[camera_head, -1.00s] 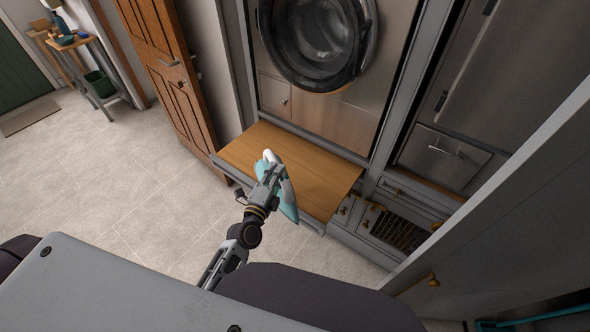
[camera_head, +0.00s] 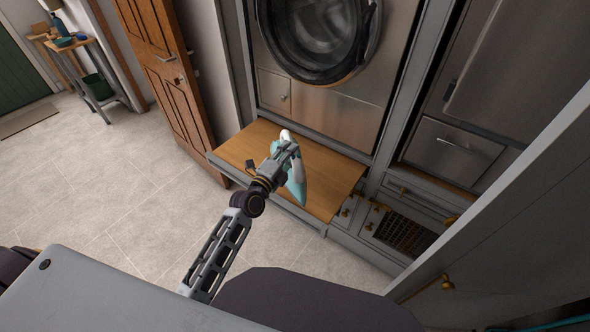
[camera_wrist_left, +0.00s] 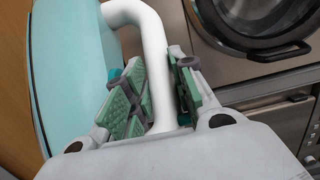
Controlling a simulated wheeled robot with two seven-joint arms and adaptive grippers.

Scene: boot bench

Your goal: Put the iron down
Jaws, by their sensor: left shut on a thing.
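The iron (camera_head: 298,187) is pale teal with a white handle. In the head view it is over the wooden bench top (camera_head: 330,184), with its teal part to the right of my left gripper (camera_head: 287,152). In the left wrist view the white handle (camera_wrist_left: 155,60) passes between the green-padded fingers of my left gripper (camera_wrist_left: 158,92), which are shut on it. The teal body (camera_wrist_left: 75,70) fills the left of that view. I cannot tell whether the iron touches the wood. My right gripper is not in view.
A front-loading washer (camera_head: 318,40) stands behind the bench top. A wooden door (camera_head: 165,75) is at the left, and a grey panel with a brass knob (camera_head: 447,283) is at the right. The bench top has bare wood on both sides of the iron.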

